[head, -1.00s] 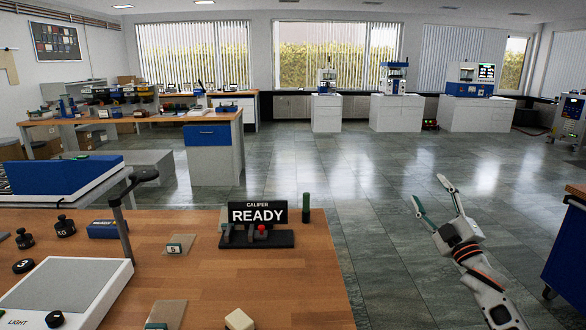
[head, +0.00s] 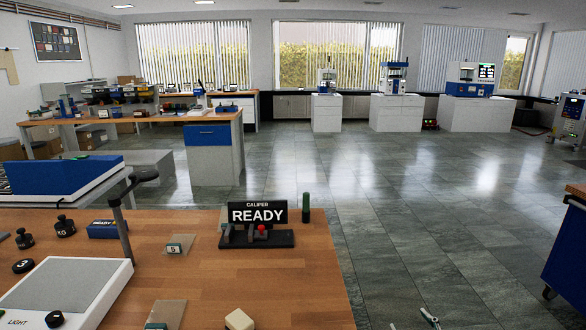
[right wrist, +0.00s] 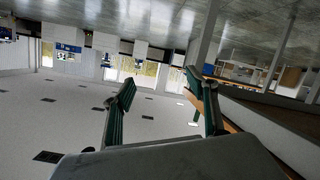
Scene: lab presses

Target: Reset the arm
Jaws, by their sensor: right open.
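My right gripper (head: 412,322) shows only by its fingertips at the bottom edge of the head view, right of the wooden table (head: 300,290), over the floor. In the right wrist view the right gripper (right wrist: 158,88) has its two green-edged fingers spread apart with nothing between them. That view is tilted, with ceiling and window wall behind the fingers. The rest of the right arm is out of the head view. My left gripper is not in view.
The table holds a caliper stand with a READY sign (head: 257,215), a green cylinder (head: 306,207), a light box (head: 68,290), black weights (head: 65,226) and a cream block (head: 239,319). A blue cabinet (head: 568,240) stands at the right. The floor (head: 430,220) between is clear.

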